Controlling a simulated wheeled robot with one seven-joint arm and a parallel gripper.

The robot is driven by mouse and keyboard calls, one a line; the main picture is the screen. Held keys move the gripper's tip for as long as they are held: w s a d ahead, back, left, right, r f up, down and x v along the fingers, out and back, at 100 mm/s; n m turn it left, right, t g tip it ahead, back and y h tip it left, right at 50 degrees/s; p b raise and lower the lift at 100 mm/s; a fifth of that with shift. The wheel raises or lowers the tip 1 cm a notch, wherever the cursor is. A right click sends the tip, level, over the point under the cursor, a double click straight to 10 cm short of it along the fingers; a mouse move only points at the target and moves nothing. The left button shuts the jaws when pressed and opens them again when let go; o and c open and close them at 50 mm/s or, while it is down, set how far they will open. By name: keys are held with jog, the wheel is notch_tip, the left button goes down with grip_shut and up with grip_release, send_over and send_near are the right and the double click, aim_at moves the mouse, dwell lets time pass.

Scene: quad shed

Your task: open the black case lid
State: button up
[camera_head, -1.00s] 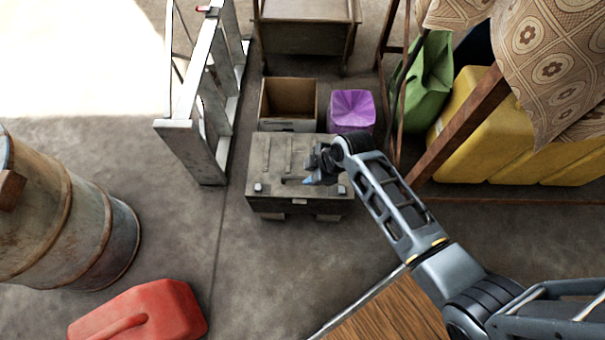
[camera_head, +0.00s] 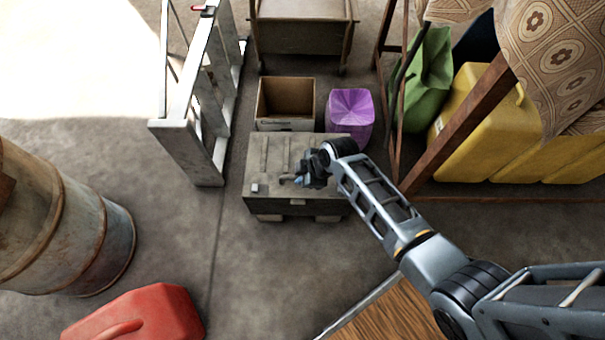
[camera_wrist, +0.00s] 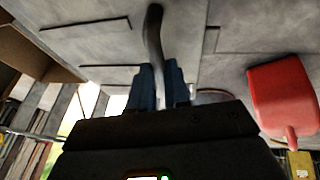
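The black case (camera_head: 270,160), dark grey in the head view, sits on the floor with its lid down. A latch (camera_head: 256,188) shows on its front left. My gripper (camera_head: 290,181) is low over the front right of the lid and hides part of it. In the wrist view, the two blue fingers of my gripper (camera_wrist: 159,85) are a small gap apart. A dark curved bar (camera_wrist: 153,35), like a handle, runs down to that gap. I cannot tell whether the fingers are clamped on it.
A rusty barrel (camera_head: 60,225) and red jerrycan (camera_head: 140,317) are nearer left. Yellow containers (camera_head: 490,130) and a wooden post (camera_head: 462,125) are right.

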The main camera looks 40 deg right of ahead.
grip_shut()
